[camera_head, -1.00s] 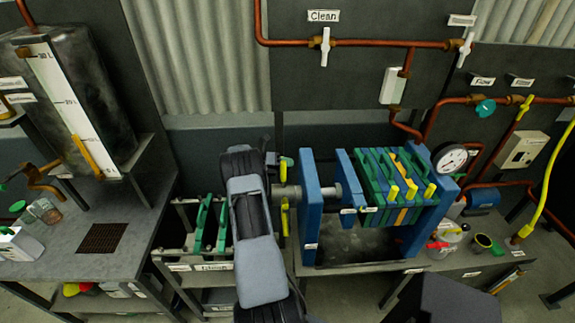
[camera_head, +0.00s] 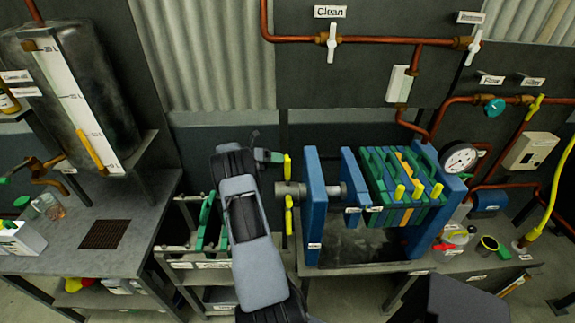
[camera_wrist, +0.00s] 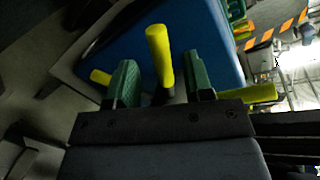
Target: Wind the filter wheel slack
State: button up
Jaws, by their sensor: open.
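The filter wheel shows in the head view as a hub (camera_head: 289,190) with yellow handles at the left end of the blue filter press. One handle (camera_head: 288,166) points up and another (camera_head: 290,214) points down. My gripper (camera_head: 270,157) is open, just left of the upper handle. In the wrist view a yellow handle (camera_wrist: 159,52) appears between the green fingers of my gripper (camera_wrist: 161,80), with a visible gap on each side. Other yellow handles show left (camera_wrist: 100,77) and right (camera_wrist: 262,93). My gripper hides part of the wheel.
The press has a blue end frame (camera_head: 313,205), a blue moving plate (camera_head: 352,180) and a pack of green plates (camera_head: 385,170). A rack with green plates (camera_head: 205,222) stands left of my arm. A gauge (camera_head: 459,158) is at the right.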

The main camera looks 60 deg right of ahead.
jog(key=b+v, duration=0.1)
jog(key=v, duration=0.7)
dwell(0.5)
